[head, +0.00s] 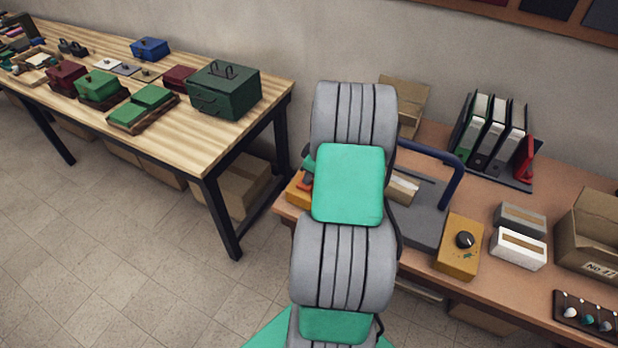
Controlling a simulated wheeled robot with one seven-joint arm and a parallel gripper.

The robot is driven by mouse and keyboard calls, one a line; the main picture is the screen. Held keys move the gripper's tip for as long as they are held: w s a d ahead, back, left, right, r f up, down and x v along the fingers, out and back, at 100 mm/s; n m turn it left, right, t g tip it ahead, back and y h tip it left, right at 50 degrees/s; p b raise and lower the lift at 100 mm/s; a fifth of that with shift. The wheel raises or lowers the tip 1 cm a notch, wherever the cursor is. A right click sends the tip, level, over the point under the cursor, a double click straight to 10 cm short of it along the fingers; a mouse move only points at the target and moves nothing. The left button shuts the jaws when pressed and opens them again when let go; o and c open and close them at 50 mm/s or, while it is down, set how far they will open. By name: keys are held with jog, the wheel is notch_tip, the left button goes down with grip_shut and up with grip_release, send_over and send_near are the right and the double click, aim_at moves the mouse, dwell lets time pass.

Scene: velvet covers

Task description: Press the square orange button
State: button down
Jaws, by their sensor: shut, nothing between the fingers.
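No square orange button can be made out clearly. An orange box (298,191) sits at the left edge of the brown workbench, mostly hidden behind my arm. What looks like my gripper (306,181), a small green and dark piece, shows just left of my arm, over or at this box. It is shut and empty. I cannot tell whether it touches the box.
The brown workbench (440,150) also holds a grey machine with a blue handle (440,165), binders (490,135), a grey and a white box (518,250), and a cardboard box (590,235). A wooden table (215,140) with coloured boxes stands left. Open floor lies between.

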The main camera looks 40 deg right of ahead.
jog(key=shift+s+a+f, duration=0.25)
jog(key=shift+f, duration=0.4)
jog(key=shift+s+a+f, duration=0.1)
jog(key=shift+s+f, duration=0.05)
jog(key=shift+f, duration=0.05)
jog(key=r+p, duration=0.2)
jog(key=r, duration=0.1)
jog(key=r+p, duration=0.1)
jog(key=r, duration=0.1)
jog(key=shift+w+d, duration=0.3)
jog(key=b+v, duration=0.2)
jog(key=v, duration=0.8)
jog(key=shift+r+b, duration=0.3)
jog(key=shift+r, duration=0.05)
jog(key=shift+w+d, duration=0.15)
